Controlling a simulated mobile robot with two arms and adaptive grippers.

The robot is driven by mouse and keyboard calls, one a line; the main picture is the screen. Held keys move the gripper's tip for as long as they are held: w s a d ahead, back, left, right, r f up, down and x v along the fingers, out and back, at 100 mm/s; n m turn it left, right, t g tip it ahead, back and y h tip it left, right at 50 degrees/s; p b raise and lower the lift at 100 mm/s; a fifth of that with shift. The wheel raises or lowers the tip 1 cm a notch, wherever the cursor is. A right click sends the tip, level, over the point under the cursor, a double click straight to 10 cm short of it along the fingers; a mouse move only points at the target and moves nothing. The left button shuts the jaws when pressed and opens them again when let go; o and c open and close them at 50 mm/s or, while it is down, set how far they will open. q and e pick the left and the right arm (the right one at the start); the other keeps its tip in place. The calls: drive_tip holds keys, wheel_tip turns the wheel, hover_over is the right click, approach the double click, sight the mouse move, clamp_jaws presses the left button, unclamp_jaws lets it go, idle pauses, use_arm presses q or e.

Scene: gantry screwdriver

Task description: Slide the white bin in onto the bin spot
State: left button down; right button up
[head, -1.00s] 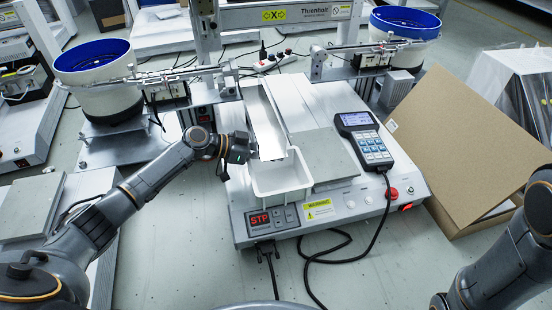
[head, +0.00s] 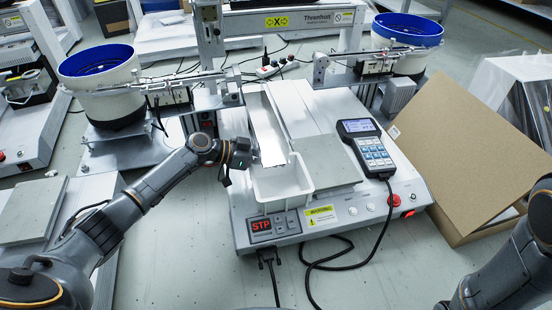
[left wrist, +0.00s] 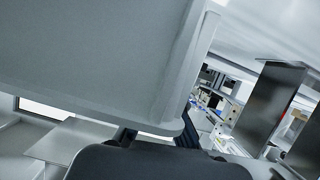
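The white bin (head: 283,190) is an open tray at the front left of the machine's top, below the lower end of the sloping white chute (head: 265,125). It looks upright. No marked bin spot can be made out. My left gripper (head: 227,178) is at the bin's left side, with its dark fingers pointing down. In the left wrist view a large pale wall (left wrist: 90,50), apparently the bin's, fills the upper left. Dark finger parts show at its lower edge, but their grip is hidden. My right arm is at the lower right; its gripper is out of view.
A grey plate (head: 327,163) lies to the right of the bin. A handheld controller (head: 365,145) with a black cable lies beyond it. The red STP display (head: 262,226) is on the machine's front. A cardboard box (head: 465,150) stands at the right.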

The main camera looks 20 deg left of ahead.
use_arm(q)
drive_tip(key=shift+f, duration=0.1)
drive_tip(key=c, duration=1.4)
unclamp_jaws()
drive_tip(key=shift+c, duration=0.2)
